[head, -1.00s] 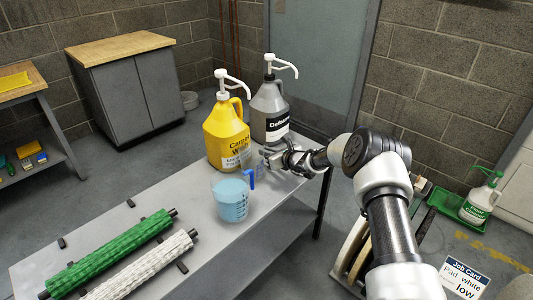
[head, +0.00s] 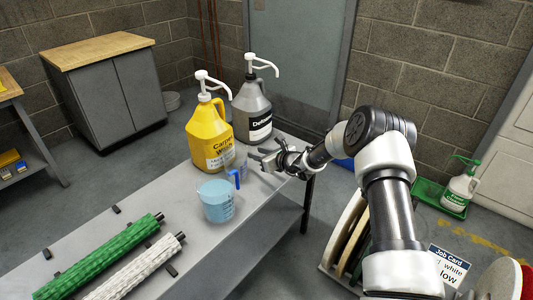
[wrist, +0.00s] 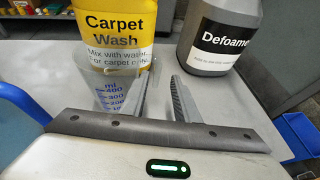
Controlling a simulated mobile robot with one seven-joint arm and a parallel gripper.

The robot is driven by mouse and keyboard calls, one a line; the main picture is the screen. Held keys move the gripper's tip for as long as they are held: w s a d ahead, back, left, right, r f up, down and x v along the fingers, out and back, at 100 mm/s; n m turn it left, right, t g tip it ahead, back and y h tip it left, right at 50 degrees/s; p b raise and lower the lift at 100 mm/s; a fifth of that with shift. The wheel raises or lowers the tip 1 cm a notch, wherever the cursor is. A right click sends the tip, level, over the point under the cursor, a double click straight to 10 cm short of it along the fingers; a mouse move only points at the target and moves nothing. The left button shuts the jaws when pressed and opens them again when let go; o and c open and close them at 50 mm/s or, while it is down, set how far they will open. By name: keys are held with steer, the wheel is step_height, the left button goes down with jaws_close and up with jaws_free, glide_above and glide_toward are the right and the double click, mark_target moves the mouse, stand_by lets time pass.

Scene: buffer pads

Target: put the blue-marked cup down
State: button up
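A clear cup with blue measuring marks (wrist: 108,92) stands on the grey bench (head: 150,205), close in front of the yellow jug. It also shows in the head view (head: 237,165), partly overlapped by the blue handle of another cup. My gripper (head: 262,157) is just right of the clear cup. In the wrist view my gripper (wrist: 158,90) has its fingers apart with bare bench between them. The left finger overlaps the cup's right edge; I cannot tell whether they touch.
A cup of blue liquid (head: 216,204) stands nearer on the bench. The yellow Carpet Wash jug (head: 210,138) and grey Defoamer jug (head: 253,112) stand behind. A green roller (head: 95,258) and a white roller (head: 140,268) lie at the front left.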

steer(key=v, duration=0.6)
steer(key=s+a+r+n+g, duration=0.2)
steer(key=s+r+n+g, duration=0.1)
steer(key=s+r+n, duration=0.7)
steer(key=s+a+r+n+g, duration=0.2)
steer(key=s+r+n, duration=0.45)
steer(key=r, duration=0.55)
steer(key=s+d+r+n+h, duration=0.2)
steer(key=s+d, duration=0.4)
steer(key=s, duration=0.3)
steer(key=s+d+r+n+h, duration=0.2)
steer(key=s+d+n+h, duration=0.2)
steer(key=s+d, duration=0.3)
steer(key=s+d+r+n+h, duration=0.2)
steer(key=s+d+n, duration=0.3)
steer(key=s, duration=0.7)
steer(key=shift+s+d+r+h+p, duration=0.25)
steer(key=shift+d+r+h+p, duration=0.2)
steer(key=shift+d, duration=0.45)
